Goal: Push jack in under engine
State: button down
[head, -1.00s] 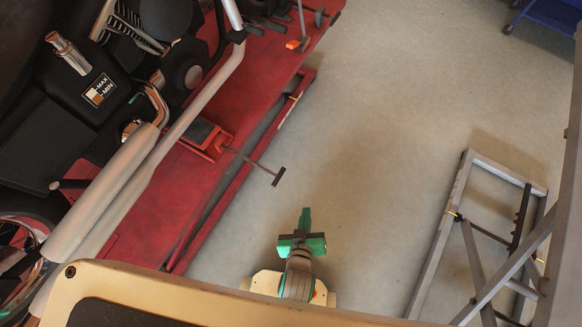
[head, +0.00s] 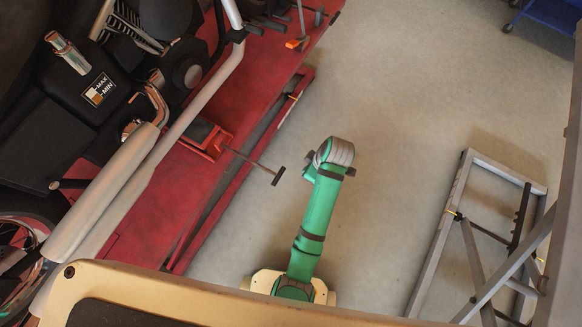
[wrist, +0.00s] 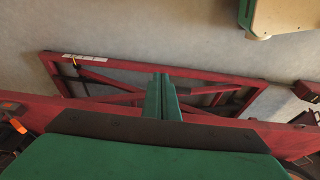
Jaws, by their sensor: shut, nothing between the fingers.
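The jack (head: 205,139) is a low red body with a dark pad, on the red lift platform beside the motorcycle. Its thin handle (head: 250,163) reaches out past the platform edge over the floor and ends in a dark crossbar. The dark engine (head: 185,70) and chrome pipes are up and left of the jack. My gripper (wrist: 163,82) shows in the wrist view with its green fingers together and empty, in front of the red lift frame. In the head view my arm stretches up the floor, right of the handle, and the gripper is hidden.
The red lift platform (head: 125,215) has a side rail along its right edge. An orange-footed tool (head: 297,43) stands farther up it. A grey metal frame (head: 448,225) is at the right, and a blue cart (head: 552,14) at top right. Floor between is clear.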

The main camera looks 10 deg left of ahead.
jog(key=w+a+f, duration=0.2)
jog(key=a+f, duration=0.4)
jog(key=f, duration=0.3)
jog(key=shift+w+a, duration=0.25)
jog(key=shift+f, duration=0.1)
